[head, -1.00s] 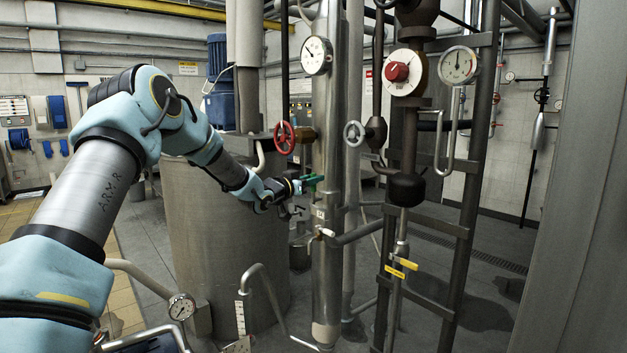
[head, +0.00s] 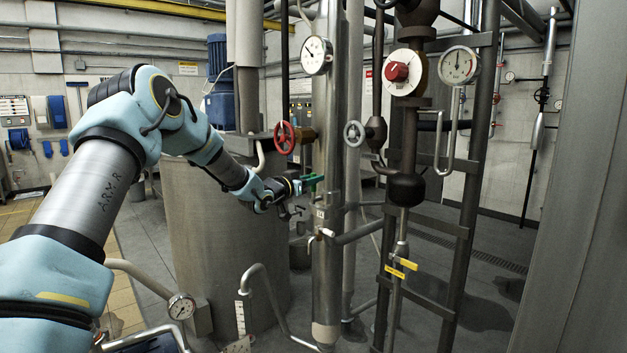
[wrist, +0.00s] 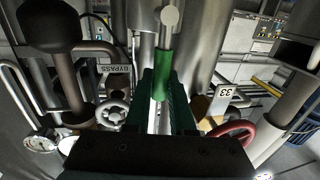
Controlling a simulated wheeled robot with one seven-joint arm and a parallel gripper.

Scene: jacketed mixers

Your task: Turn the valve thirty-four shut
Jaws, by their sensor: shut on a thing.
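A bright green lever handle (wrist: 163,75) on a pale metal stem lies between the dark green fingers of my gripper (wrist: 164,108) in the wrist view. The fingers are shut on it. In the head view my gripper (head: 306,184) is at the upright steel pipe (head: 327,265), below the red handwheel, and the handle and fingers are hard to tell apart there. A small tag (head: 320,213) on the pipe just below is too small to read, so I cannot confirm the number thirty-four.
A red handwheel (head: 284,138) sits above my gripper; a tag reading 33 (wrist: 228,93) is near it. A grey handwheel (head: 354,133) is to its right, near a BYPASS tag (wrist: 117,76). A large steel tank (head: 215,250) stands behind my forearm. A dark pipe frame (head: 468,190) stands right.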

